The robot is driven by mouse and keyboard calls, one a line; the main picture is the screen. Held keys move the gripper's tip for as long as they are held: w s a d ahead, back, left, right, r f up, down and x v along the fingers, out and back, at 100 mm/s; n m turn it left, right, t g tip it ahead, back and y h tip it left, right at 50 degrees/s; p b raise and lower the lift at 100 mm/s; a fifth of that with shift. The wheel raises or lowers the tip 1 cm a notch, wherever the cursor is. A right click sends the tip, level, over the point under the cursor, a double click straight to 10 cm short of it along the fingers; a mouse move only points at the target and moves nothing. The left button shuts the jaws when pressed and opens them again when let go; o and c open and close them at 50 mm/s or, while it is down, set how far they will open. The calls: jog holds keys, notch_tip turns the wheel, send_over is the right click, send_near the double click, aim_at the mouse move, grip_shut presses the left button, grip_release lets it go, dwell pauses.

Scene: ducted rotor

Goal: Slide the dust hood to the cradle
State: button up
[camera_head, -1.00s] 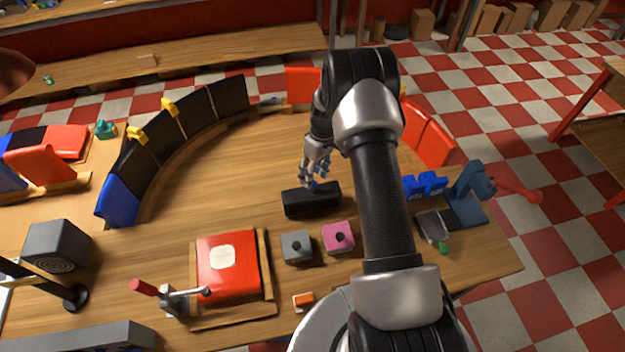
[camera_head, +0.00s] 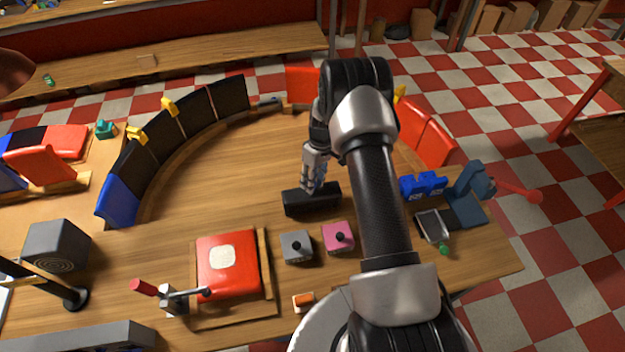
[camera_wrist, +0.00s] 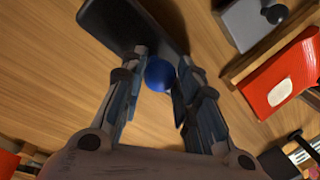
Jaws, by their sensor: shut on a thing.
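A long black block (camera_head: 322,203) lies on the wooden table and seems to be the dust hood. In the wrist view the black block (camera_wrist: 125,22) is just beyond my fingertips, and a round blue knob (camera_wrist: 160,75) sits at its near side. The fingers hide the knob in the head view. I cannot tell which thing is the cradle.
A grey box (camera_head: 303,257) and a pink box (camera_head: 329,246), each with a black knob, stand in front of the block. A red panel (camera_head: 245,283) in a wooden frame lies left of them. Curved black panels (camera_head: 195,110) edge the back left. The table's middle is bare.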

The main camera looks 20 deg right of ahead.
grip_shut()
jog(key=shift+a, duration=0.1)
